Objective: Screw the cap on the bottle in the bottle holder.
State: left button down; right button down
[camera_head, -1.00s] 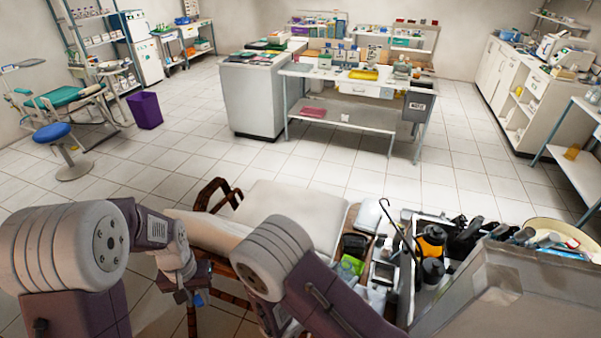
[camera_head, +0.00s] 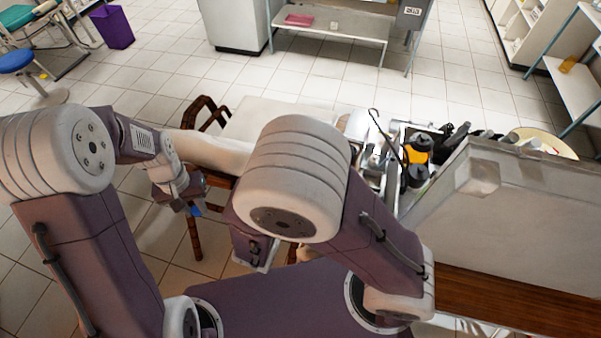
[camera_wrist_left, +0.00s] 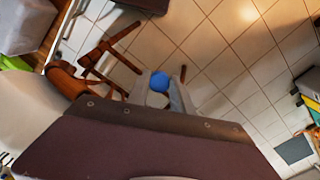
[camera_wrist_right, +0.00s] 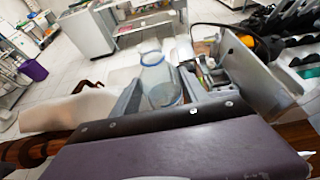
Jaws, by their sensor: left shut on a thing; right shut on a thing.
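A blue cap (camera_wrist_left: 159,82) sits between the fingertips of my left gripper (camera_wrist_left: 160,88), which is shut on it in the left wrist view. In the head view the cap (camera_head: 195,211) shows as a small blue spot at my left gripper (camera_head: 188,205), beside a wooden chair. A clear bottle (camera_wrist_right: 158,78) stands between the fingers of my right gripper (camera_wrist_right: 160,92), which is shut on it; its top looks open and it appears a little tilted. Cap and bottle are apart. My right arm hides its own gripper in the head view. I cannot make out the bottle holder.
A cushioned chair with brown wooden arms (camera_head: 206,112) is in front of me. A crowded open case with black and orange bottles (camera_head: 418,148) is to the right, near a large grey lid (camera_head: 520,190).

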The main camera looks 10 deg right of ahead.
pick_arm(q)
jog(key=shift+s, duration=0.3)
jog(key=shift+s+r, duration=0.55)
jog(key=shift+s, duration=0.2)
jog(key=w+d+r+m, duration=0.2)
jog(key=w+d+r, duration=0.1)
jog(key=d+r, duration=0.4)
jog(key=w+d+r+m, duration=0.2)
jog(key=w+d+r, duration=0.2)
jog(key=r, duration=0.5)
jog(key=s+d+r+m, duration=0.2)
jog(key=d+r, duration=0.1)
jog(key=d, duration=0.5)
jog(key=s+d+r+m, duration=0.3)
jog(key=d, duration=0.5)
jog(key=shift+d+r, duration=0.15)
jog(key=shift+d, duration=0.05)
jog(key=shift+w, duration=0.1)
